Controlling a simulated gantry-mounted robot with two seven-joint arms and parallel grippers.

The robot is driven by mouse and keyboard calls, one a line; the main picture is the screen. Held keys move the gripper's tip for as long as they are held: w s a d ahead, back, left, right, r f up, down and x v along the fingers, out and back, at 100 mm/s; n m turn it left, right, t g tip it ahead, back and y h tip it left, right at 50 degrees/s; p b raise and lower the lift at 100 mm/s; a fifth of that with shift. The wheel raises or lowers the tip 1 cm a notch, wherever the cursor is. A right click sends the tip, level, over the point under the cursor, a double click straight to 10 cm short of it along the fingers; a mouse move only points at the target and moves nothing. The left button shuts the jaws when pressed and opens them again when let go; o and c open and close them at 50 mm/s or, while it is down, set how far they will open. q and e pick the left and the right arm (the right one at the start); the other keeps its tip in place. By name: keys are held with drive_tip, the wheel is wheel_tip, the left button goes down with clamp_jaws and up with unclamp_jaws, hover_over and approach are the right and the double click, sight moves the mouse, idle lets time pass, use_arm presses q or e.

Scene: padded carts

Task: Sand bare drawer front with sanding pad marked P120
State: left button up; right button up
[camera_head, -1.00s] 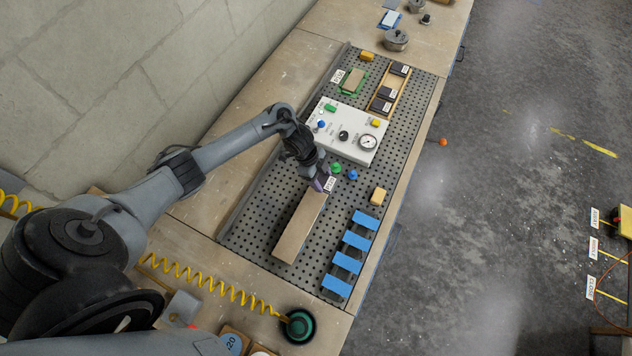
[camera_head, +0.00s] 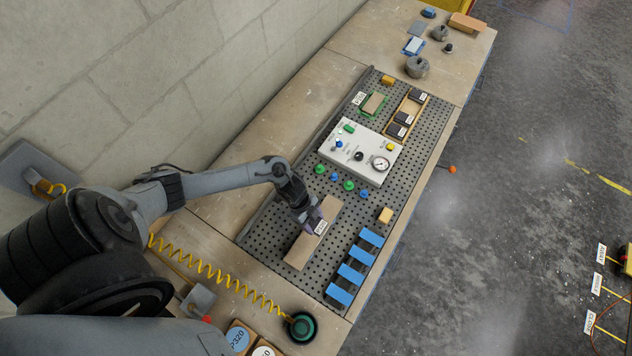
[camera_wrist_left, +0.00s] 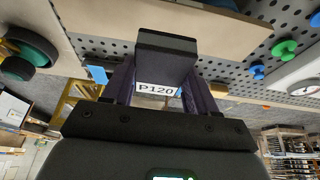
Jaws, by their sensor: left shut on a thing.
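The bare drawer front (camera_head: 299,253) is a long tan board lying on the perforated bench panel. It also shows in the left wrist view (camera_wrist_left: 225,30). My left gripper (camera_head: 312,219) is shut on the dark sanding pad (camera_wrist_left: 165,50), whose white label reads P120. The pad is over the middle of the board and appears to be against its surface; the contact itself is hidden. The pad's label also shows in the head view (camera_head: 320,227). My right gripper is not in view.
A white control box (camera_head: 360,152) with a gauge, green and blue knobs (camera_head: 348,185), a wooden tray (camera_head: 405,117) of dark pads, several blue strips (camera_head: 350,272) and a yellow block (camera_head: 385,215) surround the board. A yellow coiled hose (camera_head: 220,282) runs to a green-black disc (camera_head: 302,327).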

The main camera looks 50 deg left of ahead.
sight(313, 224)
use_arm(q)
drive_tip(key=shift+f, duration=0.15)
drive_tip(key=shift+f+b, duration=0.7)
drive_tip(key=shift+f, duration=0.05)
drive_tip(key=shift+f+b, duration=1.7)
drive_tip(key=shift+f, duration=0.45)
drive_tip(key=shift+r+p, duration=0.95)
drive_tip(key=shift+p, duration=0.05)
drive_tip(key=shift+r+p, duration=0.7)
drive_tip(key=shift+p, duration=0.05)
